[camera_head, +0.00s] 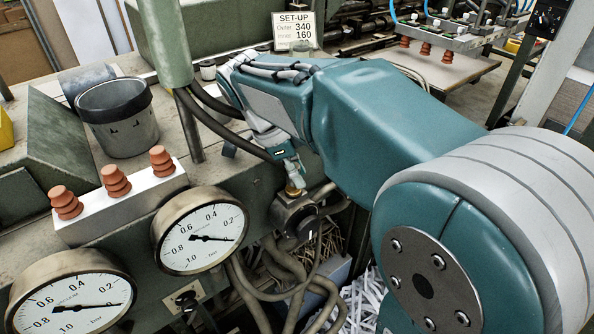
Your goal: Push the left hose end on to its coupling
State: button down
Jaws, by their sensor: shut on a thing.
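My arm reaches from the lower right to the middle, and my gripper (290,172) points down there, shut. A dark hose (225,135) runs from the green column down to my gripper, and its end is at the fingers, largely hidden by them. A brass coupling (294,190) stands on a dark metal valve body (299,214) right below my fingertips. I cannot tell whether the hose end touches the coupling or sits on it. A second dark hose (209,100) passes behind my arm, and its end is hidden.
Two vacuum gauges (200,230) and a white block (120,205) with red suction cups stand at the left. A grey cup (117,118) stands behind them. Loose hoses (300,285) and paper shreds (358,300) lie below the valve. A set-up sign (294,30) is behind.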

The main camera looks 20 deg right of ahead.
jog(key=shift+s+d+f, duration=0.1)
jog(key=shift+s+f, duration=0.15)
jog(key=shift+f, duration=0.8)
dwell(1.0)
jog(key=shift+c, duration=1.8)
grip_release()
jog(key=v, duration=0.9)
jog(key=shift+w+d, duration=0.1)
jog(key=shift+w, duration=0.05)
